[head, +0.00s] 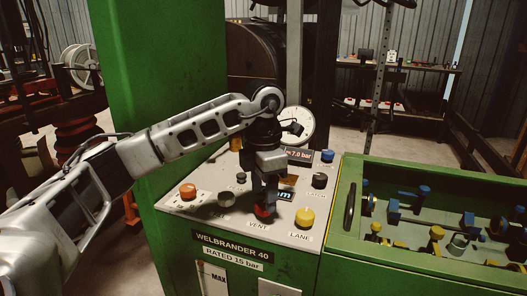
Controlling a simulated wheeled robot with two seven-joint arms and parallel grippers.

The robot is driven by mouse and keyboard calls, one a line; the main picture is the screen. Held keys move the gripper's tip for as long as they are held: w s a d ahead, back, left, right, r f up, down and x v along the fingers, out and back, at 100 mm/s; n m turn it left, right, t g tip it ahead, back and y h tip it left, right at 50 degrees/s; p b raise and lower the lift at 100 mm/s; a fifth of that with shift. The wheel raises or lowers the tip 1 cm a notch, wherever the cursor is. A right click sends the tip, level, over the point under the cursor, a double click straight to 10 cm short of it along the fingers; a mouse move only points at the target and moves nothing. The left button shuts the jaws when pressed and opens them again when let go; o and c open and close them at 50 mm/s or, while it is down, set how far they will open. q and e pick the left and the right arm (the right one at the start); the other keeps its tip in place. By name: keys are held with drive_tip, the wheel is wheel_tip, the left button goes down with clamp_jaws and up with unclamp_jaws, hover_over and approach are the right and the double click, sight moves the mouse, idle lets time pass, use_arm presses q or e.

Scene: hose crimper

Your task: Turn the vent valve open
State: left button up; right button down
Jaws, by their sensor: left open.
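The vent valve is a red knob (264,211) above the "VENT" label on the sloped grey panel (222,212) of the green machine. My left gripper (264,203) points down directly over this knob. Its jaws are open, with the fingertips at or just above the knob; I cannot tell whether they touch it. The fingers and wrist hide much of the knob, so its turned position is unclear. My right gripper is not in view.
On the panel, a yellow knob (304,217) stands close right, a black knob (319,180) behind it, and an orange knob (188,191) left. A round gauge (296,127) and a "7.0 bar" display (299,155) are behind. A green bin (340,225) of fittings adjoins on the right.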

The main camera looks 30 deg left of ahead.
sight(263, 203)
use_arm(q)
wheel_tip(263, 203, up, 14)
drive_tip(key=p, duration=0.2)
drive_tip(key=shift+f, duration=0.2)
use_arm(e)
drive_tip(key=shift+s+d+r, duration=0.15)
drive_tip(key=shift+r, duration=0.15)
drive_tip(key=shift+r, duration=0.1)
